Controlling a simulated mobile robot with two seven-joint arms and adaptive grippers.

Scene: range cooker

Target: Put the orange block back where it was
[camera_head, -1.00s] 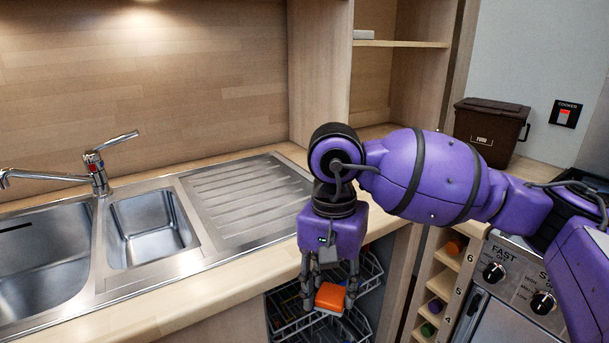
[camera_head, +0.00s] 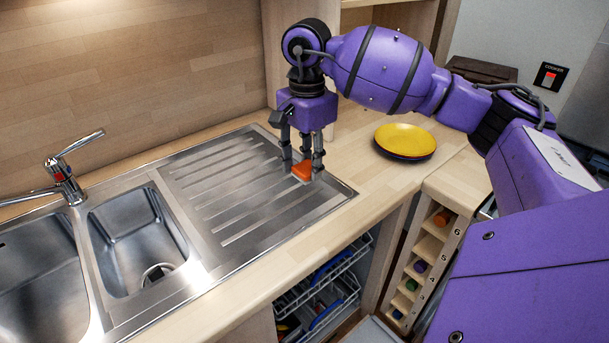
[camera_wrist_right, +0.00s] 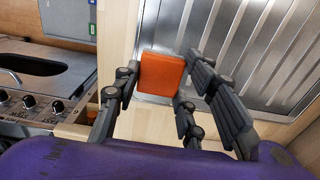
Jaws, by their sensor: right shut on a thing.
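The orange block (camera_head: 303,171) is between the fingers of my right gripper (camera_head: 302,166), which is shut on it. In the head view the gripper points down over the right end of the ribbed steel drainer (camera_head: 235,185). I cannot tell whether the block touches the steel or hangs just above it. The right wrist view shows the orange block (camera_wrist_right: 162,74) between the fingers, with the drainer (camera_wrist_right: 255,45) and a strip of wooden worktop behind it. My left gripper is not in view.
A yellow plate (camera_head: 405,139) on a dark one lies on the worktop right of the gripper. The sink (camera_head: 140,235) and tap (camera_head: 66,180) are left. Below the worktop are an open dishwasher rack (camera_head: 320,295) and a numbered rack (camera_head: 432,243) with coloured items.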

